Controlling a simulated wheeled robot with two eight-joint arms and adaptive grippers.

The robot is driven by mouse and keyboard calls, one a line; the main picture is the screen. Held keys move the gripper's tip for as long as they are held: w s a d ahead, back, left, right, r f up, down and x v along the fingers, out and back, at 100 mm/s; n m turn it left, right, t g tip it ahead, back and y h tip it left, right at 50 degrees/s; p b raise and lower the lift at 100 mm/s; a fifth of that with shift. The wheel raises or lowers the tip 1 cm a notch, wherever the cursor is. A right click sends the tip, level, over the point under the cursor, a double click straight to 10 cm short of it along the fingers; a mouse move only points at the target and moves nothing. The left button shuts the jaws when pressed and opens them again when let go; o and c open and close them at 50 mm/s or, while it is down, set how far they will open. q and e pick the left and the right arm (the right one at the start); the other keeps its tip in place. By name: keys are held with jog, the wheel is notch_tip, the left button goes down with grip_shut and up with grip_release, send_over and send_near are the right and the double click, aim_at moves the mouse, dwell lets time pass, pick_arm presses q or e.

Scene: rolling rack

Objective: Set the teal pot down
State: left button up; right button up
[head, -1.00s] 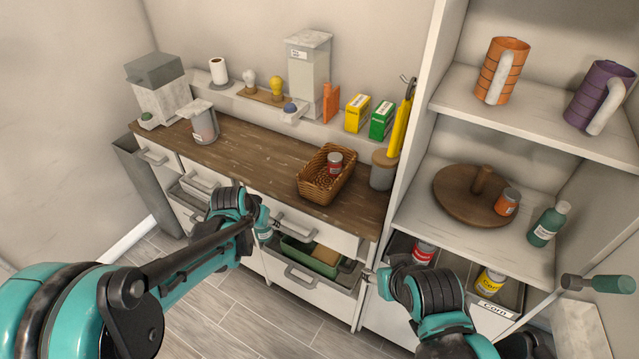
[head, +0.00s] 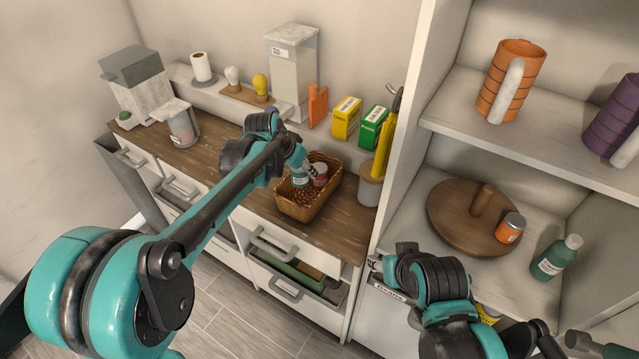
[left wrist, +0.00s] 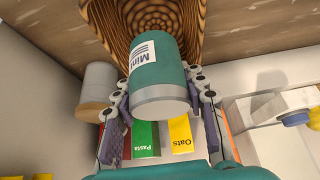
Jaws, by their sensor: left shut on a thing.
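The teal pot (left wrist: 158,68), with a white label reading Mint and a grey lid, is between the fingers of my left gripper (left wrist: 162,108), which is shut on it. My left gripper (head: 306,166) reaches over the basket's left side. Whether the pot touches the basket floor cannot be told. My right gripper (head: 381,264) is by the shelf unit, away from the pot; its fingers are unclear.
The basket stands on the wooden counter (head: 225,165). A grey jar (head: 368,190) is just right of it; yellow (head: 346,118) and green (head: 369,127) boxes stand behind. An open drawer (head: 290,272) lies below. The right shelf holds a wooden turntable (head: 450,215) and a green bottle (head: 556,258).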

pick_arm(q)
notch_tip(320, 180, down, 6)
jog(key=shift+a+r+b, duration=0.1)
jog(key=shift+r+b, duration=0.05)
jog(key=shift+b, duration=1)
notch_tip(320, 180, down, 4)
jog(key=shift+f+b, duration=0.1)
jog(key=shift+b, duration=0.75)
jog(key=o, duration=0.9)
jog(key=shift+o, duration=0.7)
